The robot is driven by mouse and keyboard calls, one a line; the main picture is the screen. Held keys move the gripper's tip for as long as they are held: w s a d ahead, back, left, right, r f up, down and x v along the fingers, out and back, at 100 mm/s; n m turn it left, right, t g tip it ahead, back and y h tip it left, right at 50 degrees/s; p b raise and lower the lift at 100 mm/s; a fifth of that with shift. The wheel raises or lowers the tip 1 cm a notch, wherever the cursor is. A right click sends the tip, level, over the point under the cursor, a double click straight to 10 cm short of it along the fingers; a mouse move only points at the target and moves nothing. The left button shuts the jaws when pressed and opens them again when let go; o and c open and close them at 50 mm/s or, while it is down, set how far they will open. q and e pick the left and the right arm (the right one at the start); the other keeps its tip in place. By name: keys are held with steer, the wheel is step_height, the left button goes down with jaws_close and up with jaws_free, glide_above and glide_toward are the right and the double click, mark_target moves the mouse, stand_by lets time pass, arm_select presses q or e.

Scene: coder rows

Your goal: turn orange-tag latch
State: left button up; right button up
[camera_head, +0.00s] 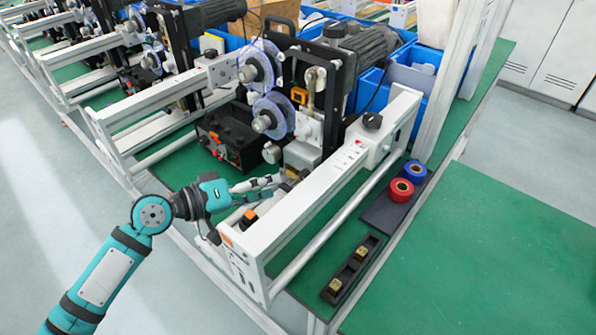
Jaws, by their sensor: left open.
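My left gripper (272,186) reaches in from the left over the front of the coder machine, with its grey fingers open beside the white front rail (312,185). A small orange-topped black part (249,215) sits just below the gripper, by the rail's near end. I cannot tell which orange piece tags the latch. The fingertips overlap a small brassy part in the picture, and contact is unclear. My right gripper is not in view.
A black control box (228,138) stands left of the fingers. A red roll (401,190) and a blue roll (415,171) lie on a dark mat right of the rail. A black tray (352,268) holds small brassy pieces. The green tabletop (480,265) at right is clear.

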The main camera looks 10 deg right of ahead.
mark_target(301, 176)
arm_select(q)
steer(key=p+x, duration=0.1)
steer(key=x, duration=0.5)
steer(key=shift+d, duration=0.15)
steer(key=shift+w+d+f, duration=0.2)
steer(key=shift+w+d, duration=0.1)
steer(key=shift+d, duration=0.3)
steer(key=shift+c, duration=0.3)
jaws_close()
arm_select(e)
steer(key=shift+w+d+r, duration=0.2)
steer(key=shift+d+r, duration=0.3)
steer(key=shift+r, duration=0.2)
